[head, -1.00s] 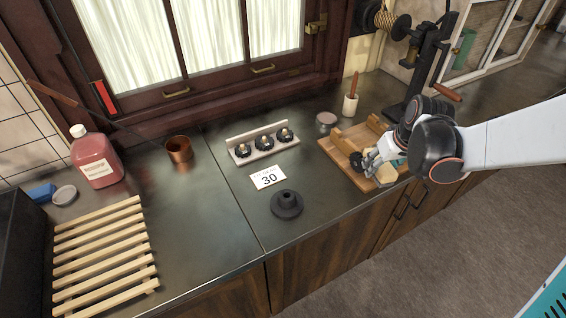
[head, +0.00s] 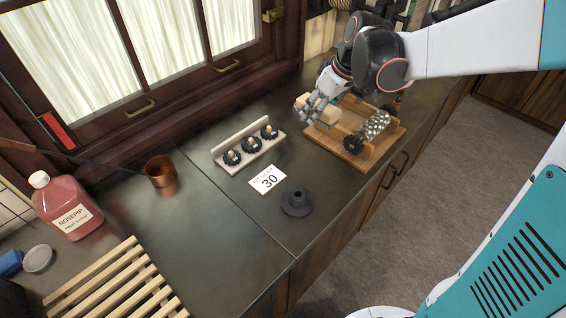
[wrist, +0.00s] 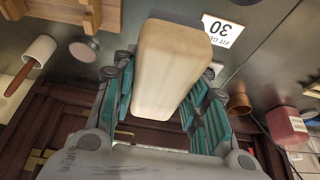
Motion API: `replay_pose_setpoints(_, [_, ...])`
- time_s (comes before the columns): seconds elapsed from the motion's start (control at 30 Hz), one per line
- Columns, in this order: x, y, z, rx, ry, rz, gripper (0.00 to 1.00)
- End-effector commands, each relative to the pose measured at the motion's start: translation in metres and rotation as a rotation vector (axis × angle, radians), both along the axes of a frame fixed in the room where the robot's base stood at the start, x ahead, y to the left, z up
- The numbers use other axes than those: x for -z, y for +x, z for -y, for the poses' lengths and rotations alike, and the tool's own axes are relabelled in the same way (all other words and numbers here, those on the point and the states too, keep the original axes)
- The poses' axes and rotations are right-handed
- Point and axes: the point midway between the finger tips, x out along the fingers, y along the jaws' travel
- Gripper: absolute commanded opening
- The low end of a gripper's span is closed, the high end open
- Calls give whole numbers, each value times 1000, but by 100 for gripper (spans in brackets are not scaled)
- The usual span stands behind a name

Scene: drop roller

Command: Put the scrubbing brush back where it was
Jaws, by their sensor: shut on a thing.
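The scrubbing brush appears as a pale wooden block with rounded edges (head: 318,106); I see no bristles. In the head view my gripper (head: 316,100) is shut on it, at the back left of the wooden roller stand (head: 345,153). The block appears raised, but its exact height over the counter is hard to tell. In the wrist view the block (wrist: 172,65) fills the middle, between the teal-padded fingers of my gripper (wrist: 165,105). The stand carries a shiny studded roller (head: 376,124) with a black gear (head: 353,146) at its near end.
A rack of black gears (head: 251,146), a card reading 30 (head: 267,180) and a dark round base (head: 296,203) stand left of the stand. A copper cup (head: 161,173), red syrup bottle (head: 68,208) and slatted rack (head: 118,285) are farther left.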

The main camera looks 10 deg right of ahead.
Motion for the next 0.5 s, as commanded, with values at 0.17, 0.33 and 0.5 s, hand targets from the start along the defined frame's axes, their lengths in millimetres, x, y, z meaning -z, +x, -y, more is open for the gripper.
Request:
replay_pose_setpoints(0.17, [41,0,0,-1,0,0,2])
replay_pose_setpoints(0.33, [83,1,0,0,0,0,2])
replay_pose_setpoints(0.5, [123,1,0,1,0,0,2])
